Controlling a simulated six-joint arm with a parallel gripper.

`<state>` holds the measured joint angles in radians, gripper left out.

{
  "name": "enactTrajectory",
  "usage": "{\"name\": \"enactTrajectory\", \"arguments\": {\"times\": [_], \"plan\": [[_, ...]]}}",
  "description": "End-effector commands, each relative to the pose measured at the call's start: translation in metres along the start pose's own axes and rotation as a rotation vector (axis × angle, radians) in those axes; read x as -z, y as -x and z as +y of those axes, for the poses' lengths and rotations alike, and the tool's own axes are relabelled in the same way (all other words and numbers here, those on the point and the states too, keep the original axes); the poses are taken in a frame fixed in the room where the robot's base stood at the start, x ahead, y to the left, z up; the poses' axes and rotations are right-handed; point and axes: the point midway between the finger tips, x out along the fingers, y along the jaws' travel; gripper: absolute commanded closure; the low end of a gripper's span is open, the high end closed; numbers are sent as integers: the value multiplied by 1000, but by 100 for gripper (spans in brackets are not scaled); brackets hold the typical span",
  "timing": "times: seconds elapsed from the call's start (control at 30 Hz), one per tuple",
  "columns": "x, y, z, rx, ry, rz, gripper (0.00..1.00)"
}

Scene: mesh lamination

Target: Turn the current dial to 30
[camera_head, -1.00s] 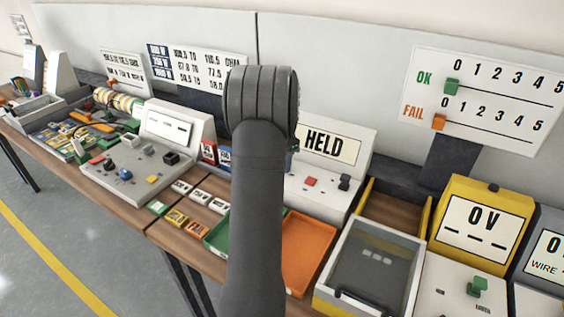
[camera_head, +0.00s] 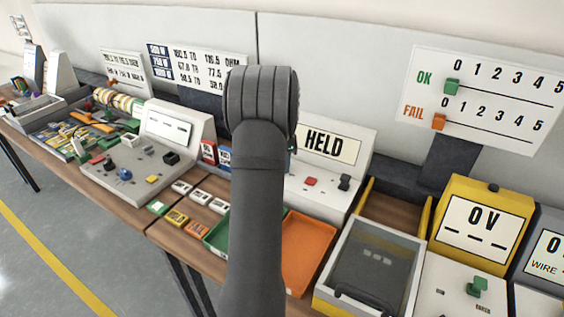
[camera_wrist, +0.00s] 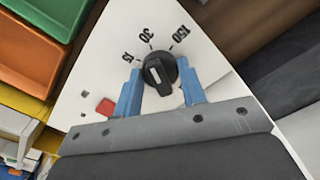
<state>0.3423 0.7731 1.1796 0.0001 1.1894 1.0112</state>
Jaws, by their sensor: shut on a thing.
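The current dial (camera_wrist: 161,75) is a black round knob with a raised bar and a white mark, on a white panel (camera_wrist: 95,65) in the wrist view. The printed numbers 15, 30 and 150 stand around its far side. The white mark faces up and slightly left, roughly toward 30. My gripper (camera_wrist: 160,67) has two blue fingers, one on each side of the dial, and is shut on it. In the head view my dark arm hides the dial and my fingers. The unit with the "HELD" display (camera_head: 330,146) stands just right of my arm.
A red button (camera_wrist: 105,107) sits left of my fingers on the panel. It also shows in the head view (camera_head: 311,181), beside a dark lever (camera_head: 344,182). Orange (camera_head: 308,252) and green (camera_head: 217,236) trays lie in front. A yellow meter (camera_head: 484,222) reads "0V".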

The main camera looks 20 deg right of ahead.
Motion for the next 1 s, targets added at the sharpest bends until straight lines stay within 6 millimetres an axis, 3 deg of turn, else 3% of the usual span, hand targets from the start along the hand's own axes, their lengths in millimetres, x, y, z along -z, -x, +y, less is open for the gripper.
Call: {"name": "enactTrajectory", "arguments": {"times": [0.03, 0.13, 0.43, 0.57, 1.0], "plan": [[1, 1, 0, 3, 0, 2, 59], [1, 1, 0, 2, 0, 2, 41], [0, 2, 0, 1, 1, 1, 41], [1, 13, -1, 3, 1, 2, 41], [1, 114, -1, 6, 1, 4, 41]]}}
